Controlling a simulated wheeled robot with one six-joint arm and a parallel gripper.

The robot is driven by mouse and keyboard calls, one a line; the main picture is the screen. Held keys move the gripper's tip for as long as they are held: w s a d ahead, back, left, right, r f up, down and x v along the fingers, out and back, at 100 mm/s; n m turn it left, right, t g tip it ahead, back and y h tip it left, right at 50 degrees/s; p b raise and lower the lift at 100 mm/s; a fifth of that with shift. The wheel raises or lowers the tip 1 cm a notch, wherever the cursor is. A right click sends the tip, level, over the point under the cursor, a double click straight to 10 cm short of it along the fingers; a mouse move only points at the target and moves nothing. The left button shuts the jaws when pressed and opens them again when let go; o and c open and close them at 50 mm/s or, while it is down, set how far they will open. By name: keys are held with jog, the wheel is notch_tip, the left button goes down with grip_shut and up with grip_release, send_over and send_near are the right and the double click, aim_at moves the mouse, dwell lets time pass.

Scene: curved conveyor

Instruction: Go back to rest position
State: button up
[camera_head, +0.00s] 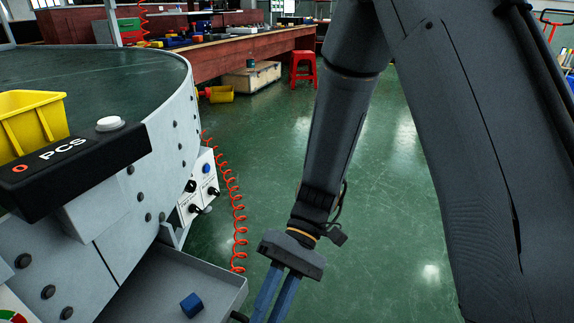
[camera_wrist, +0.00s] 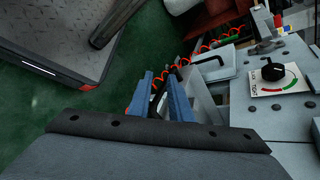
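My gripper (camera_head: 268,308) hangs at the bottom centre of the head view, just right of the grey tray, with its blue fingers pointing down. In the wrist view the two blue fingers of my gripper (camera_wrist: 159,76) stand apart, with nothing clearly held between them. The fingertips are cut off in the head view. My arm runs down from the top of the head view, away from the conveyor's edge.
A curved conveyor (camera_head: 120,62) fills the left, carrying a yellow bin (camera_head: 30,120). A black PCS button box (camera_head: 75,160) juts from its side. A grey tray (camera_head: 210,283) below holds a blue cube (camera_head: 191,305). An orange coiled cable (camera_head: 237,215) hangs nearby.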

jog(key=d+r+m+t+h+p, duration=0.1)
jog(key=d+r+t+p, duration=0.2)
jog(key=d+r+p, duration=0.4)
jog(key=d+r+m+t+h+p, duration=0.2)
jog(key=d+r+t+p, duration=0.2)
jog(key=d+r+p, duration=0.4)
jog(key=d+r+m+t+h+p, duration=0.1)
jog(key=d+r+p, duration=0.7)
jog(key=r+p, duration=0.9)
notch_tip(320, 180, up, 5)
jog(key=t+h, duration=0.1)
jog(key=t, duration=0.1)
jog(key=shift+m+t, duration=0.3)
jog(key=shift+m, duration=0.1)
jog(key=shift+a, duration=0.1)
